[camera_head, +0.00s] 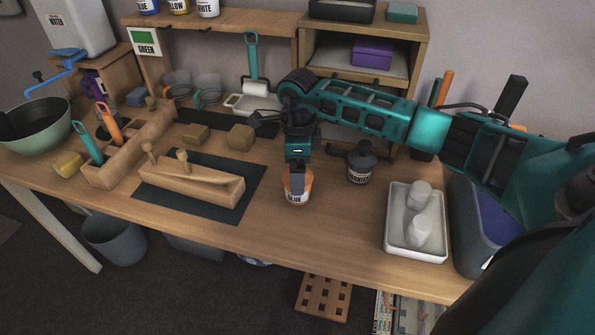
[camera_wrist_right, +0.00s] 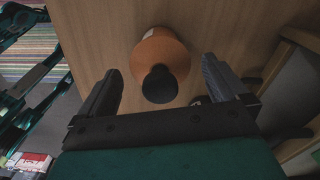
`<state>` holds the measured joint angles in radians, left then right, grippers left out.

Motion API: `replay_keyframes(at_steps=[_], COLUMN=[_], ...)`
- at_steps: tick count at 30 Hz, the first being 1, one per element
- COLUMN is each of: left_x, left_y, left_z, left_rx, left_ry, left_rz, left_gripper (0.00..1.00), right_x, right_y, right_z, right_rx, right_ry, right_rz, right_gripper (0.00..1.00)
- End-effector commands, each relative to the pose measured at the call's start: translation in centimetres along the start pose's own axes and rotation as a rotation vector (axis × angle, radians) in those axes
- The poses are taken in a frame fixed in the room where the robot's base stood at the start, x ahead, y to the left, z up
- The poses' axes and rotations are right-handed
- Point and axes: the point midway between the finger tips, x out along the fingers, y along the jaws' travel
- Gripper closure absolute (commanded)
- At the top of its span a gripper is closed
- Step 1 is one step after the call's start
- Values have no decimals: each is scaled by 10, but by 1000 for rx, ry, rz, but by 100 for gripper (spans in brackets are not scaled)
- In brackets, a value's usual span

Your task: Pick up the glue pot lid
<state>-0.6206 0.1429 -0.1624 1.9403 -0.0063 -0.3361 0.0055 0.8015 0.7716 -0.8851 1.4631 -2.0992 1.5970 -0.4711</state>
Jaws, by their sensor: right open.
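The glue pot (camera_head: 296,193) stands near the front edge of the bench; it is orange with a white GLUE label. My right gripper (camera_head: 297,180) points down directly over it and hides most of its top. In the right wrist view, the lid's round black knob (camera_wrist_right: 160,84) shows above the orange pot (camera_wrist_right: 158,50). My right gripper (camera_wrist_right: 165,85) is open, with one finger on each side of the knob and visible gaps between. The lid's rim cannot be told apart from the pot. My left gripper is not in view.
A white tray (camera_head: 388,240) with white cylinders is further right. The bench front between the pot and tray is clear.

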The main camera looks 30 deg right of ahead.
Motion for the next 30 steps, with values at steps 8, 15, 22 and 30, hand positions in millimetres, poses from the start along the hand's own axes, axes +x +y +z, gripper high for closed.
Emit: replay_keyframes(at_steps=[8,15,22,30], left_x=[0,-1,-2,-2], left_y=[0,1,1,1], left_z=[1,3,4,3], left_rx=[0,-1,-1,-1], left_ry=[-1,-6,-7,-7], left_rz=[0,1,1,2], left_gripper=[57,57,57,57], right_x=[6,6,6,6], right_y=[0,0,0,0], right_z=[0,0,0,0], right_rx=[-1,-1,-1,-1], right_ry=[0,0,-1,-1], right_rz=[-1,-1,-1,-1], right_gripper=[1,24,46,54])
